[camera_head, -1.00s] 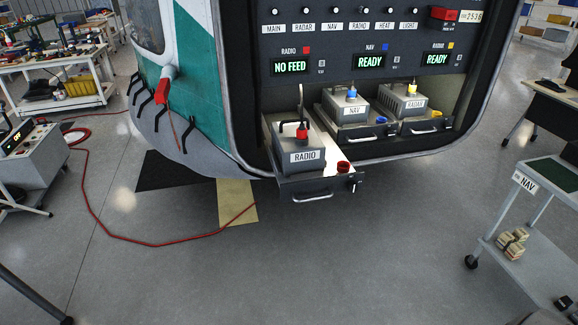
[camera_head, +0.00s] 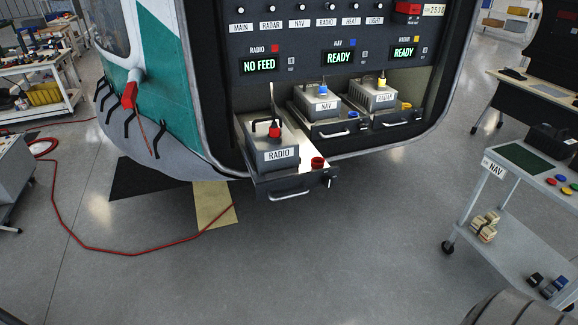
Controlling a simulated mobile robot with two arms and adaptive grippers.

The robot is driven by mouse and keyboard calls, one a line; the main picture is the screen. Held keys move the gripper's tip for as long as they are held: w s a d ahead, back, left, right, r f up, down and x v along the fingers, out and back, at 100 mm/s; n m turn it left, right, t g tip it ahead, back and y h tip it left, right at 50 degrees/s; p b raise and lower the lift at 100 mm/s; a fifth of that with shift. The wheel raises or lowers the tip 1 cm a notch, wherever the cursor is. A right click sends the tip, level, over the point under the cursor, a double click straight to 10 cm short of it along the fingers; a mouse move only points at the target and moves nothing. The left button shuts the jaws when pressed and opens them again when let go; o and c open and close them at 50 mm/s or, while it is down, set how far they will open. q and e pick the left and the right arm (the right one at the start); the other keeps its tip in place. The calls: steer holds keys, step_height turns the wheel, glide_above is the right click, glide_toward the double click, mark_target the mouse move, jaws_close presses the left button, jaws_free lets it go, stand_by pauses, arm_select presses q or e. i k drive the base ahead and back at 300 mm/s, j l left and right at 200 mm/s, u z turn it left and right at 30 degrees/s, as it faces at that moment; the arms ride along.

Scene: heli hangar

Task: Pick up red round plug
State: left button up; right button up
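Several red round things could be the red round plug, and I cannot tell which one is meant. A small red round piece (camera_head: 318,162) sits at the right front of the pulled-out RADIO drawer (camera_head: 290,190). A flat red disc (camera_head: 550,181) lies on the top shelf of the cart at the right. Neither of my grippers is in view.
The NAV-labelled cart (camera_head: 520,240) stands at the right, with yellow, blue and green discs near the red one. NAV (camera_head: 322,104) and RADAR (camera_head: 372,96) boxes sit in drawers. A red hose (camera_head: 110,250) crosses the floor at left. The middle floor is clear.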

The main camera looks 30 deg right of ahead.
mark_target(273, 129)
steer(key=i+l+z, duration=0.15)
steer(key=i+z, duration=0.2)
steer(key=i+l+z, duration=0.1)
steer(key=z, duration=0.25)
steer(key=i+z, duration=0.35)
steer(key=i+j, duration=0.05)
